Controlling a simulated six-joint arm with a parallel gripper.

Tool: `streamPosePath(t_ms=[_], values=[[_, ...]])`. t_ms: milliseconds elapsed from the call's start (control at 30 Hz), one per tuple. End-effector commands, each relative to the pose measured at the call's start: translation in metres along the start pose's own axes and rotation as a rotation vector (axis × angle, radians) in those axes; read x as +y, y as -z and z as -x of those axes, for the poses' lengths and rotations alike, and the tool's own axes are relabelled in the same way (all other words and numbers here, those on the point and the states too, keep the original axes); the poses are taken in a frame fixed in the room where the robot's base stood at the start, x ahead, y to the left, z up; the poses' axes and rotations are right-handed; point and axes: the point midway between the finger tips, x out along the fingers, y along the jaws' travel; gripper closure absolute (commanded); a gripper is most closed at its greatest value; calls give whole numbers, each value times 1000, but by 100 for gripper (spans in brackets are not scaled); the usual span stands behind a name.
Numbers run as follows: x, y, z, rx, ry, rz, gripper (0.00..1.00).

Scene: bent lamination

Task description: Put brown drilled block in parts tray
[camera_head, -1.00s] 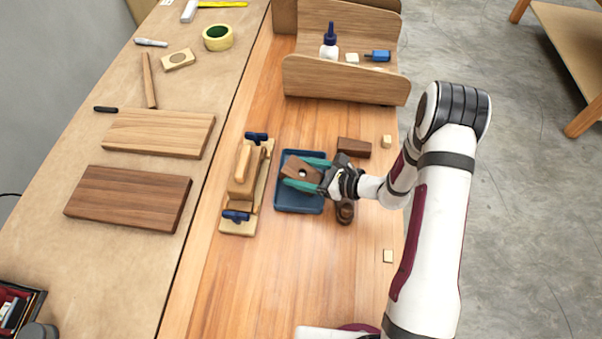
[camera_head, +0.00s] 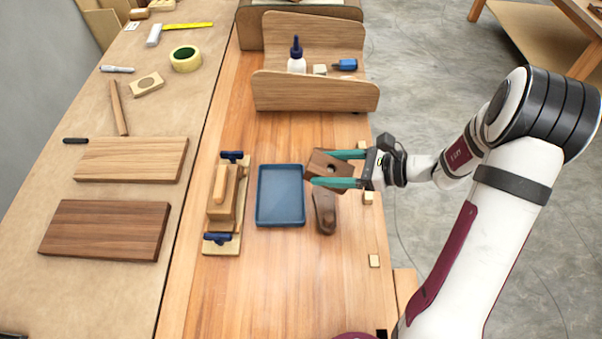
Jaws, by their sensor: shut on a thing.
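The tray lies flat on the bench and is empty. The block's left edge is a short way right of the tray's right rim.
A dark brown wooden tool (camera_head: 324,212) stands just below the block, right of the tray. A clamped wooden assembly (camera_head: 224,200) stands left of the tray. A wooden rack (camera_head: 315,92) with a bottle is behind. The bench in front of the tray is clear.

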Motion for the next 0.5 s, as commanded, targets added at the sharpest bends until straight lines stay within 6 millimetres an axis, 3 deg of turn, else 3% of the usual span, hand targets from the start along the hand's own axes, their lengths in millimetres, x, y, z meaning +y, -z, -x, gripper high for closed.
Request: streamPosePath(t_ms=[133, 267, 500], values=[[-1, 2, -2, 148, -208, 123, 100], [0, 8, -16, 233, -292, 169, 100], [12, 20, -99, 237, -299, 169, 100]])
